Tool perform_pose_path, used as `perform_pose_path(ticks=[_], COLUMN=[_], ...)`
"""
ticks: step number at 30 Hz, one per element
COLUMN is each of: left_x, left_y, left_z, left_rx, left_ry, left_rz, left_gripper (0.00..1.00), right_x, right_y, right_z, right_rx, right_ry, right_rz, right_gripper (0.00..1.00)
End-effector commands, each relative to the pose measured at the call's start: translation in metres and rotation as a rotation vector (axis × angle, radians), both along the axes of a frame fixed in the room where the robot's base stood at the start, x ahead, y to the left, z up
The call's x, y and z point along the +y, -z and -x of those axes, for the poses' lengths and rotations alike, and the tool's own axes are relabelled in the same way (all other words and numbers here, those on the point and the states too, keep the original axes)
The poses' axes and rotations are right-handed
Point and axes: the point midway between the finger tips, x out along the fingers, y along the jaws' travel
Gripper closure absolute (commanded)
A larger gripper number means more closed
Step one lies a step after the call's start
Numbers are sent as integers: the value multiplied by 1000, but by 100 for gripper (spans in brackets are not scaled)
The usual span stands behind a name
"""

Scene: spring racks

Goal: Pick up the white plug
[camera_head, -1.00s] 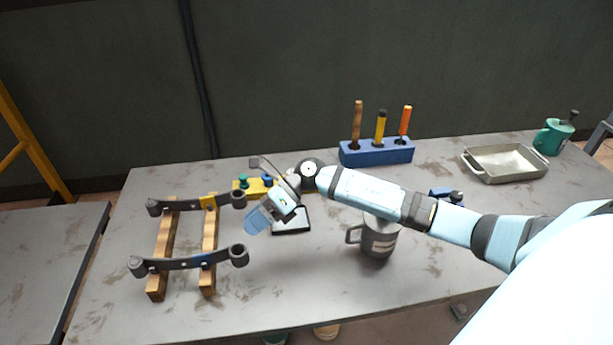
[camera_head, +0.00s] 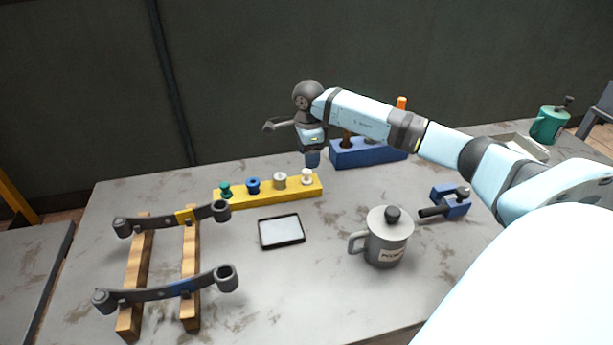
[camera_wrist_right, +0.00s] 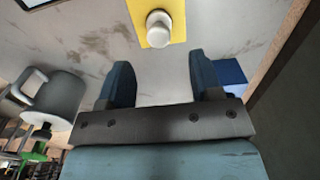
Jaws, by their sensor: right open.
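The white plug (camera_head: 307,176) stands upright at the right end of the yellow block (camera_head: 240,198). A cream plug (camera_head: 280,181), a blue plug (camera_head: 253,186) and a green plug (camera_head: 225,191) stand in the same block to its left. My right gripper (camera_head: 312,162) is just above the white plug. In the right wrist view, its two fingers (camera_wrist_right: 163,82) are open and empty, and the white plug (camera_wrist_right: 159,28) shows beyond the fingertips, roughly in line with the gap between them. My left gripper is not in view.
A blue tool holder (camera_head: 365,155) stands close behind and right of my right gripper. A grey lidded mug (camera_head: 385,248), a small framed tray (camera_head: 281,247) and a blue clamp (camera_head: 455,208) lie nearer. Spring arms on wooden bars (camera_head: 135,272) are at left.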

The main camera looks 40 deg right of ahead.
Motion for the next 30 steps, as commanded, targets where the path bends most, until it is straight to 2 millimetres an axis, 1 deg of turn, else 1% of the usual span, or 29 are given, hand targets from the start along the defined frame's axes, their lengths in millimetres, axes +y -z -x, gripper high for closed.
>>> perform_pose_path(ticks=[1, 8, 16, 18, 23, 24, 26, 27, 30], left_x=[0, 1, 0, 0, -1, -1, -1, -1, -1], left_y=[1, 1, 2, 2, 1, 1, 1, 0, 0], left_z=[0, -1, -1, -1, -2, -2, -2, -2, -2], left_rx=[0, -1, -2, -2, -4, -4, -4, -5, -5], left_ry=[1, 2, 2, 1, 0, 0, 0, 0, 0], left_rz=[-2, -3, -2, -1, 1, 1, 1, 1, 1], left_gripper=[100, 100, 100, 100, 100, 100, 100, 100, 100], right_x=[0, 2, 6, 5, 5, 5, 5, 5, 5], right_y=[5, 18, 57, 61, 61, 61, 61, 61, 61], right_z=[0, 0, -1, -2, -2, -2, -2, -2, -2], right_rx=[0, 1, -1, -3, -4, -4, -4, -3, -3], right_ry=[1, 0, 1, 2, 2, 2, 2, 2, 2], right_rz=[-1, -2, -3, -2, -1, -1, -1, -2, -2], right_gripper=[41, 41, 41, 41, 41, 43, 57, 66, 88])
